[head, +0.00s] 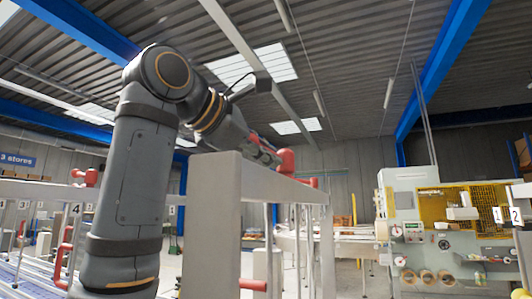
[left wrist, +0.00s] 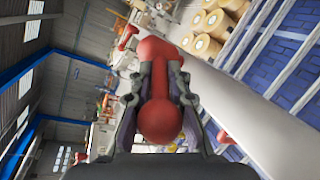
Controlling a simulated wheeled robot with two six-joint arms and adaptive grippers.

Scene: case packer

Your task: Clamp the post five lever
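A red lever (head: 286,160) with a rounded end stands at the top of a beige post and rail frame (head: 222,215) in the head view. No number shows on this post, so I cannot read that it is post five. My left gripper (head: 264,150) reaches over the rail to this lever. In the left wrist view the red lever (left wrist: 160,119) points its ball end at the camera, between the two fingers. The fingertips of the left gripper (left wrist: 160,70) press in on both sides of its stem, with no clear gap. My right gripper is out of view.
Another red lever (head: 88,177) sits at the left, near a post tag reading 4 (head: 76,209). A red handle (head: 253,285) is low on the near frame. A yellow-guarded machine (head: 470,215) stands at the right. Blue conveyor rollers (left wrist: 285,75) lie beyond the rail.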

